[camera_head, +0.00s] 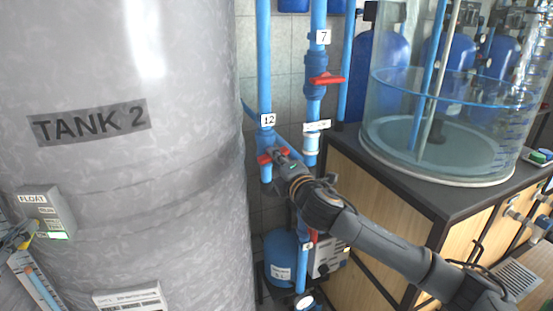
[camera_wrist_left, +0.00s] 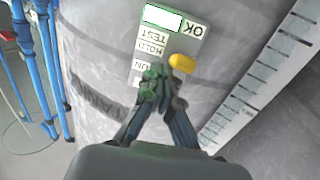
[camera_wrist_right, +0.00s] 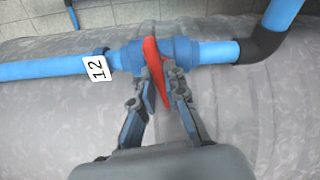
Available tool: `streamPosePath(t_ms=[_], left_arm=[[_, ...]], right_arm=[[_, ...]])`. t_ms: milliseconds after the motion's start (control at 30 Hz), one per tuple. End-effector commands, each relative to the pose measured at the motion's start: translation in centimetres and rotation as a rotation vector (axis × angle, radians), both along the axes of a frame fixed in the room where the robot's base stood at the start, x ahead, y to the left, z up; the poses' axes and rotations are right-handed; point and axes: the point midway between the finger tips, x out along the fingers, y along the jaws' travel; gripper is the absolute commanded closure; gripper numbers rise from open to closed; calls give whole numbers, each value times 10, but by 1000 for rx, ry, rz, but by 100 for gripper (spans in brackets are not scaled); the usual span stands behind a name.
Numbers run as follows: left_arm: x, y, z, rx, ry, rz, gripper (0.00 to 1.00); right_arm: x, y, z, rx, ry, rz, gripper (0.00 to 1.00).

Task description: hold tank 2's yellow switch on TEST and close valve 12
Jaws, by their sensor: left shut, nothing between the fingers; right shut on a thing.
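The grey tank labelled TANK 2 (camera_head: 150,60) fills the left of the head view. Its switch box (camera_head: 52,207) carries a lit panel. In the left wrist view the yellow switch (camera_wrist_left: 181,62) sits beside the TEST and HOLD labels. My left gripper (camera_wrist_left: 163,84) is shut and empty, its fingertips just below the switch; I cannot tell whether they touch it. In the head view this gripper (camera_head: 22,236) is at the left edge. Valve 12's red handle (camera_wrist_right: 153,62) lies across its blue pipe. My right gripper (camera_wrist_right: 165,85) is shut on this handle.
Valve 7 with a red handle (camera_head: 327,79) is on the neighbouring pipe. A clear tank (camera_head: 440,150) stands on the dark-topped cabinet (camera_head: 400,195) at right. A blue vessel (camera_head: 284,255) is below the pipes. A ruled strip (camera_wrist_left: 270,75) is beside the switch box.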

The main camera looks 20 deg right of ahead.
Motion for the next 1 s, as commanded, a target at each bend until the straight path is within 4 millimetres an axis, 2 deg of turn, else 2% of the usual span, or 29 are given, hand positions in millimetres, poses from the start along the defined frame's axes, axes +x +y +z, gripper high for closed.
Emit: streamPosePath(t_ms=[400,967,1000], left_arm=[[0,0,-1,1,3,0,100],[0,0,-1,1,3,0,100],[0,0,-1,1,3,0,100]], right_arm=[[0,1,0,198,0,2,100],[0,0,0,228,-1,1,100],[0,0,0,228,-1,1,84]])
